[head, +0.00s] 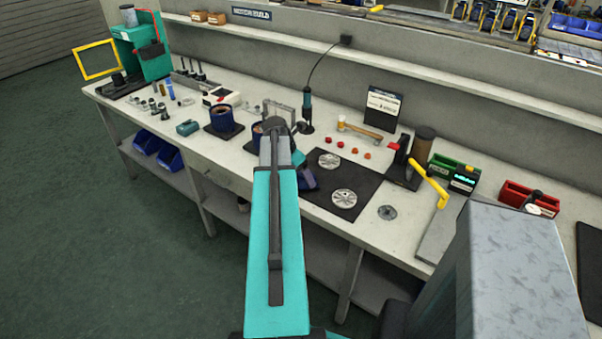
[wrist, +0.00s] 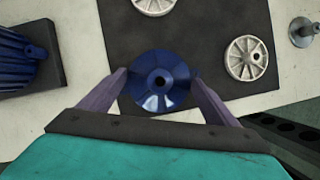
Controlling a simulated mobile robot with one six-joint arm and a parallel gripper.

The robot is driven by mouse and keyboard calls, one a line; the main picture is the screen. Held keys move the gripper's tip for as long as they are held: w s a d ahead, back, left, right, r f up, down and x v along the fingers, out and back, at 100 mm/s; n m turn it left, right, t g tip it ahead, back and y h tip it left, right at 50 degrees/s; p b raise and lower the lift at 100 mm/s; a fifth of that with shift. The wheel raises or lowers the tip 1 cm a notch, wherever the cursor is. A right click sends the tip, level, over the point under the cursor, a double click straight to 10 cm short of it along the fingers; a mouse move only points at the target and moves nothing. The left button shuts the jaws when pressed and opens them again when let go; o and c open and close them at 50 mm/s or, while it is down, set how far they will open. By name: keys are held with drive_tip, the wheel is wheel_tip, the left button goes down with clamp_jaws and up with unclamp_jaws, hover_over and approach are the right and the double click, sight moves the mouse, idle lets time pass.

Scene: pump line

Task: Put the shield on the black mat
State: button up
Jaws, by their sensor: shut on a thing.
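The shield (wrist: 158,95) is a glossy dark-blue disc with a small centre hole. It sits between the two purple fingers of my gripper (wrist: 158,79) in the wrist view, and the gripper is shut on it. The black mat (wrist: 205,50) lies behind the shield in that view, and the shield overlaps the mat's near part. I cannot tell the height of the shield above the mat. In the head view the mat (head: 325,178) lies on the bench, just right of my arm. My arm hides most of the gripper and shield there.
Two silver spoked wheels (head: 343,198) lie on the mat. A small metal disc part (head: 387,212) lies on the bench right of it. Several red caps (head: 340,145) and a mallet (head: 360,130) lie behind. A blue finned housing (wrist: 20,62) stands left of the mat.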

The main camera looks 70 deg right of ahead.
drive_tip(key=shift+f, duration=0.55)
drive_tip(key=o, duration=1)
drive_tip(key=shift+r, duration=0.1)
wheel_tip(320, 180, up, 6)
drive_tip(key=p, duration=0.4)
drive_tip(key=shift+p, duration=0.4)
idle(0.7)
